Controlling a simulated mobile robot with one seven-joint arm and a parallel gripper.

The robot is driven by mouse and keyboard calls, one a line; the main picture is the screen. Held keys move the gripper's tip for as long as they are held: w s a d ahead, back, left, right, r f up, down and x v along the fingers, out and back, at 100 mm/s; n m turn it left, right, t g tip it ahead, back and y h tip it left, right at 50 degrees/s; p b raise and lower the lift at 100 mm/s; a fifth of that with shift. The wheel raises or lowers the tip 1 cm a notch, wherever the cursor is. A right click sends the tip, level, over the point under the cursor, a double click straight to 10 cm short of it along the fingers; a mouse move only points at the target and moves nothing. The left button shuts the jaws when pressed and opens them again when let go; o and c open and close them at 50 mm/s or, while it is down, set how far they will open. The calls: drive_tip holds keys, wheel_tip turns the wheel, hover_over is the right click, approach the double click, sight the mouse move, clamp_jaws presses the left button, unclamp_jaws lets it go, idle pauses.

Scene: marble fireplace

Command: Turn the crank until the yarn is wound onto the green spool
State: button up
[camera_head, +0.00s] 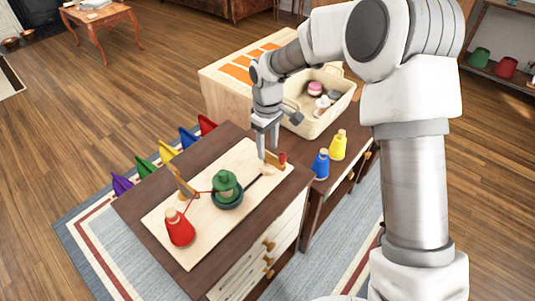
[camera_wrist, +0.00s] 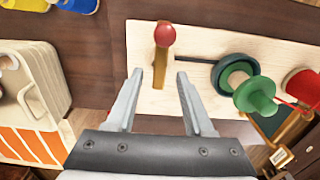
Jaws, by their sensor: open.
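The green spool (camera_head: 225,183) stands on a dark green wheel (camera_head: 229,199) on a pale board; both also show in the wrist view. A red yarn cone (camera_head: 179,228) stands at the board's near left corner. Red yarn runs from it past a wooden guide (camera_head: 184,186) towards the spool. A dark rod links the wheel to the wooden crank (camera_wrist: 160,68), which has a red knob (camera_wrist: 165,36). My gripper (camera_wrist: 159,73) is open and empty, pointing down at the crank. In the wrist view the crank's wooden arm appears between the fingertips; contact cannot be told.
The board (camera_head: 165,222) lies on a dark-topped cabinet (camera_head: 140,205). Blue (camera_head: 320,164) and yellow (camera_head: 338,145) cones stand right of the crank. A cream basket (camera_head: 325,118) with items sits behind. Several coloured pieces line the cabinet's far left edge.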

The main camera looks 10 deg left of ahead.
sight(272, 155)
drive_tip(key=shift+f, duration=1.3)
clamp_jaws()
